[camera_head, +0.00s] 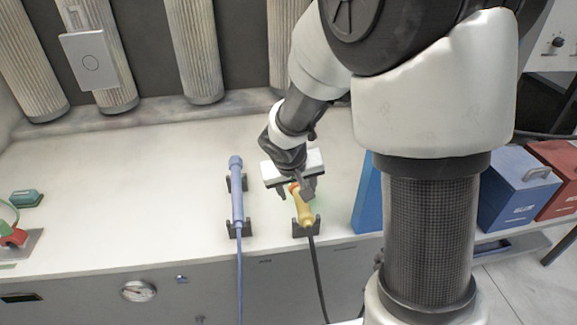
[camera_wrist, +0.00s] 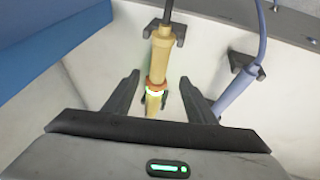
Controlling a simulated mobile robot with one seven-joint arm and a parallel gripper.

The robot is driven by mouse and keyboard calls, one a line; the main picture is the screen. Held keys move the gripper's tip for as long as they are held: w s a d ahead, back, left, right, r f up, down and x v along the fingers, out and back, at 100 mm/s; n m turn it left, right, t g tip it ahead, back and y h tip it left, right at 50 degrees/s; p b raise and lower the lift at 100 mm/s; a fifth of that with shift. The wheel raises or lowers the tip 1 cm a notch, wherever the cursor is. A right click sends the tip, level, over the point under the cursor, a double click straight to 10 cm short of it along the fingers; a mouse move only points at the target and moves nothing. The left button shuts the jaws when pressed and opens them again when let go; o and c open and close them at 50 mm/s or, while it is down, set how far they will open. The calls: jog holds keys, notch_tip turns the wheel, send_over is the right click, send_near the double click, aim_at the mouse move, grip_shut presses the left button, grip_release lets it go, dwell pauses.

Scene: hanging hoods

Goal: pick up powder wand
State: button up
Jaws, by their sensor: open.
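The powder wand, which I take to be the yellow one (camera_head: 304,208), rests in a dark holder (camera_head: 306,227) near the counter's front edge, with a dark cable running down. My gripper (camera_head: 293,193) is over its far part and hides some of it. In the wrist view the yellow wand (camera_wrist: 160,62), with an orange ring and a glowing green band, runs between the open fingers of my gripper (camera_wrist: 160,95). The fingers stand apart from it on both sides. I cannot tell the exact height of the gripper above it.
A blue wand (camera_head: 237,195) lies in its own holder to the left, its blue cable hanging over the edge. A blue panel (camera_head: 368,195) stands to the right. Blue (camera_head: 517,190) and red (camera_head: 560,180) boxes are farther right. Ribbed cylinders (camera_head: 193,50) stand behind. The counter's left is mostly clear.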

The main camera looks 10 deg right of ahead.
aim_at(301, 200)
jog(key=b+x, duration=0.1)
jog(key=x, duration=0.7)
jog(key=shift+d+f, duration=0.15)
jog(key=shift+f, duration=0.25)
jog(key=shift+f+b, duration=0.25)
jog(key=shift+b, duration=0.4)
jog(key=c, duration=1.2)
